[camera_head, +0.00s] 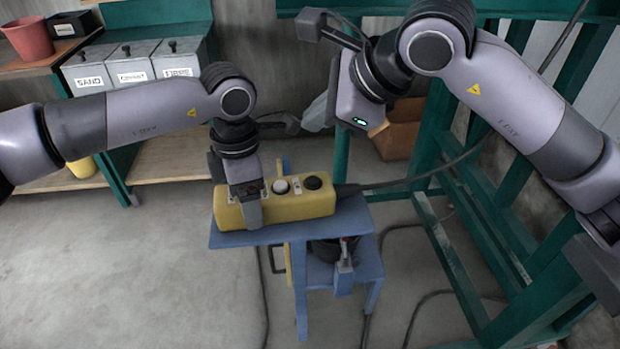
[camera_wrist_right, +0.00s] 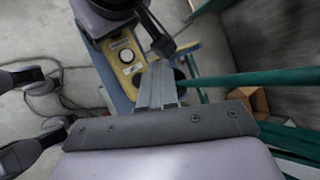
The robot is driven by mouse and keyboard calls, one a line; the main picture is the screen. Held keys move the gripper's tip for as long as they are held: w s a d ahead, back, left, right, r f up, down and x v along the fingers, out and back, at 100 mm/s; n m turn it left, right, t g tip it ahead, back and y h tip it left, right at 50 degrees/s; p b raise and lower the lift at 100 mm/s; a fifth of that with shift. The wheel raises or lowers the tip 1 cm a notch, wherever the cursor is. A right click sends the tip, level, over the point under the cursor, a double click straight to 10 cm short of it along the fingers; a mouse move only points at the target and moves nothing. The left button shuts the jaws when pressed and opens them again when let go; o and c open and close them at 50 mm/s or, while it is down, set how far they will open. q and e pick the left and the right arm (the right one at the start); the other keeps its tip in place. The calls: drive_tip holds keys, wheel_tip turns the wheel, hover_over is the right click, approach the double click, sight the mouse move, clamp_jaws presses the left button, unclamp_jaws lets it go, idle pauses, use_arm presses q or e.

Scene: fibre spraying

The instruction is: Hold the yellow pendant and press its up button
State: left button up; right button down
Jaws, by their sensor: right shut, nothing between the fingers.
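The yellow pendant (camera_head: 300,208) lies on a small blue stand (camera_head: 348,226). On its top are a white button (camera_head: 281,186) and a black button (camera_head: 313,183), with a small label between them. My left gripper (camera_head: 250,208) is over the pendant's left end, one finger against its front side; the far finger is hidden. It looks shut on the pendant. My right gripper (camera_head: 318,114) is shut and empty, above and behind the pendant. In the right wrist view, its fingers (camera_wrist_right: 160,72) appear beside the white button (camera_wrist_right: 127,55), apart from the pendant.
A dark cable (camera_head: 400,183) runs from the pendant's right end towards the green frame (camera_head: 440,240). Bins (camera_head: 132,65) labelled for sand and fibre stand at the back left. A cardboard box (camera_head: 398,135) sits behind. The floor at front left is clear.

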sight(317, 183)
drive_tip(key=shift+r+n, duration=0.2)
drive_tip(key=shift+n, duration=0.1)
drive_tip(key=shift+f, duration=0.1)
drive_tip(key=shift+f, duration=4.35)
drive_tip(key=shift+f, duration=0.4)
